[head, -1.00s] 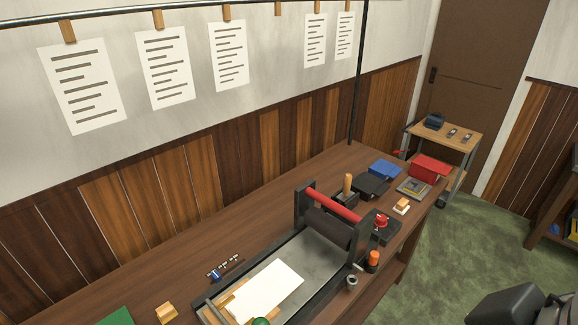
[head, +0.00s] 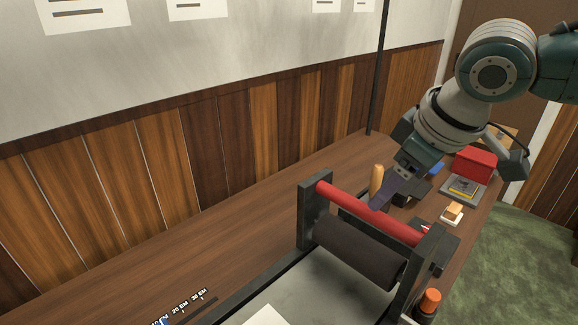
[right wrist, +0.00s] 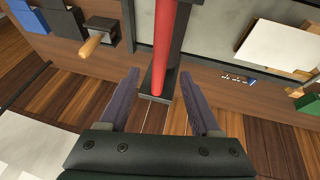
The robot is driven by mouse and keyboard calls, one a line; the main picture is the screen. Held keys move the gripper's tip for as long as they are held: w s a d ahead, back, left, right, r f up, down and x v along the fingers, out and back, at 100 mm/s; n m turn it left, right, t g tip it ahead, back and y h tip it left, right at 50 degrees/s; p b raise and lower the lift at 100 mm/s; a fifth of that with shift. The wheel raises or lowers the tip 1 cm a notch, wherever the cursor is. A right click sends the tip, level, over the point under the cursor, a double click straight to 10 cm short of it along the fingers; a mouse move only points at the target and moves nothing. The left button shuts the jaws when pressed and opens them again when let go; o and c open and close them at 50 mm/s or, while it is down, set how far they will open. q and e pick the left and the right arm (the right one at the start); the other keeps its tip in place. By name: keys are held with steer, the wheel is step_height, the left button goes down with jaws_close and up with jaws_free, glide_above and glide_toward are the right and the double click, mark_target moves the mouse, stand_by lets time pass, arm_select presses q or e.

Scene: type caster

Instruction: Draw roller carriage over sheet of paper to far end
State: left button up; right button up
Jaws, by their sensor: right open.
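The roller carriage has a red crossbar (head: 370,212) and a dark roller (head: 355,253) between two dark side plates. It stands across the far part of the grey press bed (head: 300,290). A white sheet of paper (head: 265,317) lies on the bed in front of it, cut off by the lower edge, and shows in the right wrist view (right wrist: 282,45). My right gripper (head: 372,197) is open and empty, beside the crossbar. In the right wrist view the crossbar (right wrist: 168,45) runs between its fingertips (right wrist: 158,80); contact cannot be told. My left gripper is out of view.
A wooden-handled tool (head: 376,180) stands just behind the carriage. A red box (head: 474,162), a grey tray (head: 461,188) and an orange-capped bottle (head: 428,304) are on the right. The table left of the press is mostly clear, except for small type pieces (head: 182,306).

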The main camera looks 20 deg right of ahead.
steer(key=b+x, duration=0.1)
steer(key=x, duration=0.6)
steer(key=shift+w+f, duration=0.1)
steer(key=shift+f, duration=0.1)
steer(key=shift+c, duration=0.3)
jaws_close()
stand_by(0.9)
